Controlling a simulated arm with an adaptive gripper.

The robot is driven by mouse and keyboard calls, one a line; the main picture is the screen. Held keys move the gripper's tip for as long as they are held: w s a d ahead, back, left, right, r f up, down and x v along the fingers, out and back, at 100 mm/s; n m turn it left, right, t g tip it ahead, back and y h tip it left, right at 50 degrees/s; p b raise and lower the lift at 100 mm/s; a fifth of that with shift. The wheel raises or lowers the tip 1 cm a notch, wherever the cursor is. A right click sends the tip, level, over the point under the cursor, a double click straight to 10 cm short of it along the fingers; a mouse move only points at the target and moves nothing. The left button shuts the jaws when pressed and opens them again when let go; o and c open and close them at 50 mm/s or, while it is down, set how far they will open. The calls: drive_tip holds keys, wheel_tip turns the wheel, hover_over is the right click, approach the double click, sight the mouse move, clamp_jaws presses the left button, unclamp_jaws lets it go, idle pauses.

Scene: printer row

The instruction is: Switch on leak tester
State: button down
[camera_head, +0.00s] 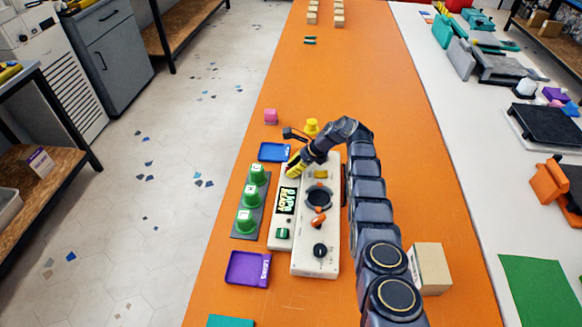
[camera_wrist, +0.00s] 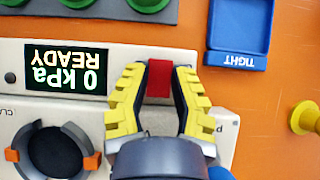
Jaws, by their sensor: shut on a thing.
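The leak tester (camera_head: 304,262) is a cream unit on the orange table, with a round black fixture (camera_head: 319,197), a black knob (camera_head: 320,250) and a green button (camera_head: 283,233). Its lit display (camera_wrist: 52,68) reads "0 kPa READY", upside down in the wrist view; it also shows in the head view (camera_head: 286,200). My gripper (camera_wrist: 159,85) is at the tester's far end, beside the display. Its yellow-padded fingers are shut on a red switch (camera_wrist: 159,77), which sits between the fingertips. In the head view my gripper (camera_head: 292,167) hides the switch.
Several green domed parts (camera_head: 250,195) stand on a grey mat left of the tester. A blue tray marked TIGHT (camera_wrist: 236,61) lies beyond, and a purple tray (camera_head: 248,281) nearer.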

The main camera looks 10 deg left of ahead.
drive_tip(key=shift+s+f+y, duration=0.15)
drive_tip(key=shift+y, duration=0.45)
drive_tip(key=c, duration=0.8)
unclamp_jaws()
drive_tip(key=shift+d+r, duration=0.1)
drive_tip(key=shift+r, duration=0.1)
drive_tip(key=shift+v, duration=0.95)
drive_tip(key=v, duration=0.3)
drive_tip(key=shift+d+r, duration=0.1)
wheel_tip(320, 180, up, 7)
